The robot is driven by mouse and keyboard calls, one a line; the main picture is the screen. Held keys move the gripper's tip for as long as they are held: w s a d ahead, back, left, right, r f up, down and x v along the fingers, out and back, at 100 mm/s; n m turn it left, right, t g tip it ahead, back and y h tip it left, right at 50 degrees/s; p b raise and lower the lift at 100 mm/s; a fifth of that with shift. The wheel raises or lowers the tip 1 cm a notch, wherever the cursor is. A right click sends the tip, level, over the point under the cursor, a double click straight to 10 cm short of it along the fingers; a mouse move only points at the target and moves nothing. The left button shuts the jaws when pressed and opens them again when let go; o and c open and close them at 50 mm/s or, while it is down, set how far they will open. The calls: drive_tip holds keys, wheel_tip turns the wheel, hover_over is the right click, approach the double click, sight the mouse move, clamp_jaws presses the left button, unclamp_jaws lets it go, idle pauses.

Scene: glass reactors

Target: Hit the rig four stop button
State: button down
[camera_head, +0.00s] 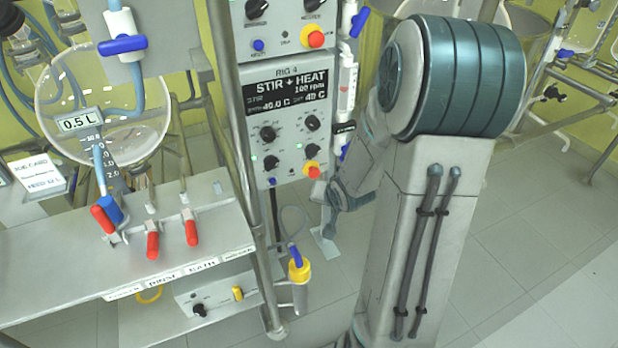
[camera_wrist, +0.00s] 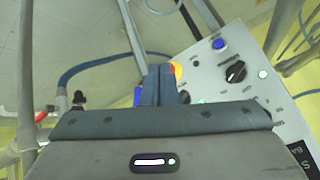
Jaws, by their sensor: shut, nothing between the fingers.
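The rig four panel (camera_head: 291,92) is labelled "RIG 4" and "STIR + HEAT" in the head view. Its stop button (camera_head: 312,170) is red on a yellow base, at the panel's lower right corner. My gripper (camera_wrist: 160,70) is shut and empty in the wrist view. Its fingertips lie right beside the stop button, which partly shows behind them as a red and yellow edge (camera_wrist: 178,69). I cannot tell whether they touch it. In the head view my arm's end is just below and right of the button, with the fingertips not clearly visible.
Another panel above has a similar red stop button (camera_head: 316,40). On rig four's panel sit black knobs (camera_head: 267,133) and a blue button (camera_wrist: 218,44). A metal post (camera_head: 237,150) stands left of it. A bench with red-handled valves (camera_head: 152,245) is further left.

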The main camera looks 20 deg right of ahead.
sight(316, 175)
drive_tip(key=w+d+f+m+t+y+b, duration=0.1)
drive_tip(key=w+d+f+m+t+b, duration=0.1)
drive_tip(key=d+f+m+t+b, duration=0.4)
wheel_tip(316, 175, down, 4)
drive_tip(key=m+t+b, duration=0.2)
drive_tip(key=m+t, duration=0.2)
drive_tip(key=m, duration=0.1)
drive_tip(key=shift+f+b, duration=0.15)
drive_tip(key=shift+b, duration=0.25)
drive_tip(key=shift+w, duration=0.15)
drive_tip(key=w+b, duration=0.2)
drive_tip(key=w, duration=1.1)
drive_tip(key=shift+w+a, duration=0.15)
drive_tip(key=shift+a, duration=0.05)
drive_tip(key=shift+w, duration=0.3)
